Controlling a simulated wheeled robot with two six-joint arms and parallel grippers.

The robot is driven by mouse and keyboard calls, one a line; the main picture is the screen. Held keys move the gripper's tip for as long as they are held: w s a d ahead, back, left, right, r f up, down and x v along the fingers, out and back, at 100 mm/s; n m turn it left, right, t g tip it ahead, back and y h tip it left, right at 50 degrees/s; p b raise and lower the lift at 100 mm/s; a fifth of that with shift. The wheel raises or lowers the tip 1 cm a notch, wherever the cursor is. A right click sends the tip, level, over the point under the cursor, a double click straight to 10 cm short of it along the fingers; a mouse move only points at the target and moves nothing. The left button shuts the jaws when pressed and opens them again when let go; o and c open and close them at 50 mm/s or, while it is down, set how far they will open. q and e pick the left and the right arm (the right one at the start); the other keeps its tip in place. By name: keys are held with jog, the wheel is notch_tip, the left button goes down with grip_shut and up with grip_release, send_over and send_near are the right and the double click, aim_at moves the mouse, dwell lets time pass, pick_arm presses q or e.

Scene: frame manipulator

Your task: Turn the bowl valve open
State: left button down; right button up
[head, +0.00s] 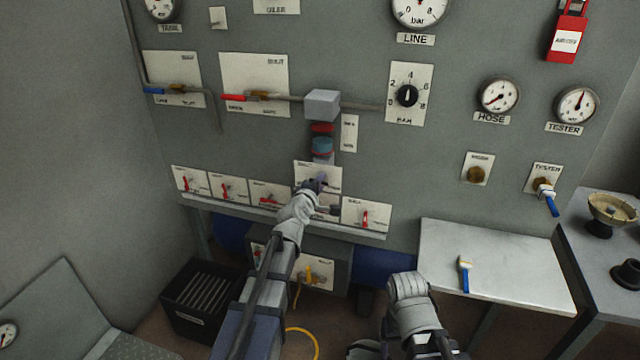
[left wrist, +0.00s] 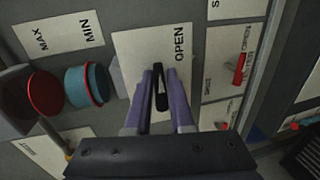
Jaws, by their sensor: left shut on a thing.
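The bowl valve has a black handle (left wrist: 160,92) in front of a white plate (left wrist: 182,45) marked OPEN. The plate also shows in the head view (head: 318,169), just below a teal bowl (head: 322,146). My left gripper (head: 317,184) is at this plate and hides the handle in the head view. In the left wrist view its two purple fingers (left wrist: 162,95) are shut on the handle, one on each side. The handle points roughly along the fingers, so its exact turn angle is hard to tell. My right gripper does not show; only part of its arm is in the head view.
Plates with red levers (head: 227,190) line the panel's lower edge to the left, with another (head: 365,218) to the right. A grey block (head: 322,105) juts out above the bowl. A bench (head: 500,255) with a brush (head: 465,274) stands at the right.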

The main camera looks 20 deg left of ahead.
pick_arm(q)
jog(key=shift+s, duration=0.1)
jog(key=c, duration=1.1)
grip_release()
jog(key=s, duration=0.2)
jog(key=s+r+p, duration=0.1)
jog(key=s, duration=0.4)
jog(key=shift+s+a+r, duration=0.1)
jog(key=shift+s+r, duration=0.1)
jog(key=shift+s, duration=0.1)
